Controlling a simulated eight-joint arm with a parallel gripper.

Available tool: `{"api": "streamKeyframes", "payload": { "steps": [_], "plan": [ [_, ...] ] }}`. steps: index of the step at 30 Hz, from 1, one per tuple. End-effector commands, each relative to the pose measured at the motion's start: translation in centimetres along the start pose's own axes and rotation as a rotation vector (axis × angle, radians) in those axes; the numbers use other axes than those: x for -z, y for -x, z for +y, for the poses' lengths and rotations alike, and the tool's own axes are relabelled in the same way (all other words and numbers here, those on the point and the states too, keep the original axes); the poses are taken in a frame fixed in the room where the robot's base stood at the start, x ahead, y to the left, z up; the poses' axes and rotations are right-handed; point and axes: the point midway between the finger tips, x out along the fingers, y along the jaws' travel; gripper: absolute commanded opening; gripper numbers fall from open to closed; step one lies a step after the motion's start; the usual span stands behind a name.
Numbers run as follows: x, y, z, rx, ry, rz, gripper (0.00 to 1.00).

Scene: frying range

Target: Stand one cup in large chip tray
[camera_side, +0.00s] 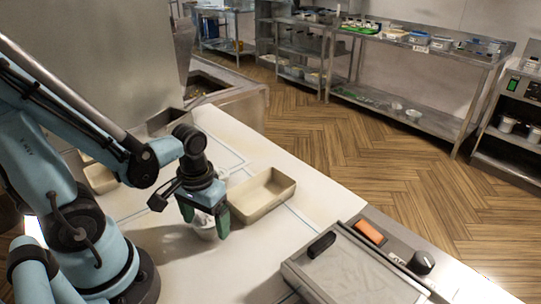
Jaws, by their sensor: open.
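My gripper (205,218), with green fingertips, points down over the white counter and is open. A white cup (204,233) stands between and just beyond its fingers, partly hidden by them. A beige rectangular tray (281,197) lies just right of the gripper and looks empty, though its left end is partly covered by the gripper. Another whitish object (222,173), perhaps a cup, shows behind the gripper; its shape is unclear.
A flat metal appliance with a black handle (321,245) stands at the front right, beside an orange block (369,232) and a dark knob (422,262). Another beige tray (101,180) sits behind my arm. The counter in front of the gripper is clear.

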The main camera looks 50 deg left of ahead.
Motion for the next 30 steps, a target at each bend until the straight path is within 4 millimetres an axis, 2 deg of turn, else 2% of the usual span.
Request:
{"api": "streamKeyframes", "payload": {
  "steps": [17, 30],
  "plan": [
    [0.0, 4.8, 0.0, 0.0, 0.0, 0.0, 0.88],
    [0.0, 9.3, 0.0, 0.0, 0.0, 0.0, 0.88]
  ]
}}
